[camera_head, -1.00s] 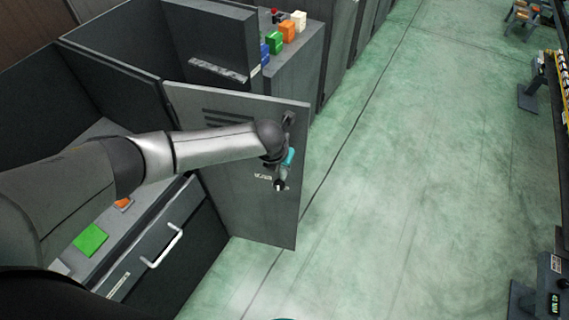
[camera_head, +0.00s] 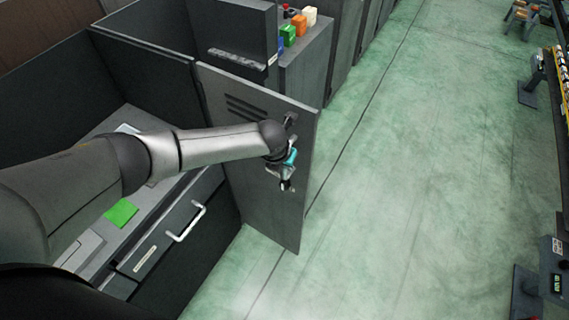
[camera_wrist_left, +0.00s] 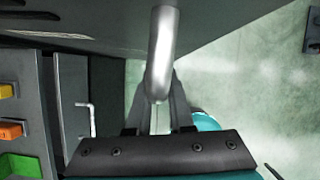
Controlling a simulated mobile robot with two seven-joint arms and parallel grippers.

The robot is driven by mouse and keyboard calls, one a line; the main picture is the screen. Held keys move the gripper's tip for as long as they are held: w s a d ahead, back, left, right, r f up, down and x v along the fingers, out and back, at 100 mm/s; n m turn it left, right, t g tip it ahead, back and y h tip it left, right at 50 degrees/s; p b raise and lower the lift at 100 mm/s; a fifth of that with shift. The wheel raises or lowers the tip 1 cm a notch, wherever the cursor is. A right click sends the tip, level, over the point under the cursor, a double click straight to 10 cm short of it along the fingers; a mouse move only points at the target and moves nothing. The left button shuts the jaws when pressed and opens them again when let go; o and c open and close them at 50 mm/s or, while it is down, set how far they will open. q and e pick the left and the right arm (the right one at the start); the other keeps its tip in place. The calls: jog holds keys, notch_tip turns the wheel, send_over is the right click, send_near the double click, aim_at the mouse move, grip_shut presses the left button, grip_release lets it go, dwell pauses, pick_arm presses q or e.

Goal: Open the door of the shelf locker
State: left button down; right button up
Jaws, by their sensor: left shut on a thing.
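The shelf locker's grey door (camera_head: 262,185) stands swung out over the floor in the head view, with vent slots near its top. The locker's inside (camera_head: 90,160) is open to view on the left. My left gripper (camera_head: 288,182) is at the door's outer edge, at the handle side. In the left wrist view the gripper (camera_wrist_left: 158,118) is shut on a rounded metal door handle (camera_wrist_left: 163,50), which passes between its fingers. The door (camera_wrist_left: 215,18) fills the top of that view. My forearm hides part of the locker. My right gripper is not in view.
A drawer with a pale handle (camera_head: 188,222) sits below the opening. A green item (camera_head: 121,212) lies inside the locker. Coloured boxes (camera_head: 289,34) stand on a neighbouring cabinet. The green floor (camera_head: 420,170) right of the door is clear.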

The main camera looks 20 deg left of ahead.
pick_arm(q)
jog(key=shift+w, duration=0.1)
jog(key=c, duration=0.8)
grip_release()
jog(key=shift+a+r, duration=0.1)
jog(key=shift+r, duration=0.05)
jog(key=p+v, duration=0.1)
jog(key=v, duration=1.4)
jog(key=shift+p, duration=0.4)
